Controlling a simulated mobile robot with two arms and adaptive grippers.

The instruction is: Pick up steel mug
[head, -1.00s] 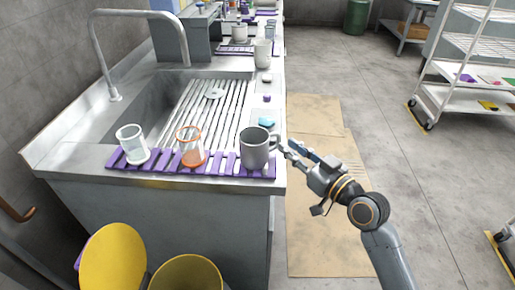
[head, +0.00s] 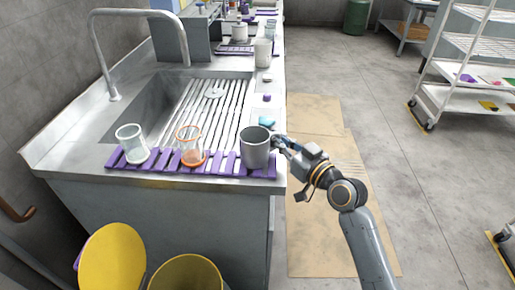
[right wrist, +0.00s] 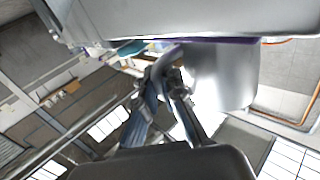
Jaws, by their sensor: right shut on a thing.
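The steel mug (head: 255,149) stands upright on the right end of a purple slatted rack (head: 139,164) at the counter's front edge. My right gripper (head: 279,144) is at the mug's right side, shut on its handle, which the fingers hide in the head view. In the right wrist view the fingers (right wrist: 168,85) close beside the mug's grey wall (right wrist: 222,75). My left gripper is not in view.
A clear glass (head: 132,145) and an orange-rimmed glass (head: 190,147) stand on the rack left of the mug. A sink with a tall faucet (head: 183,45) lies behind. Yellow bins (head: 112,258) stand below the counter.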

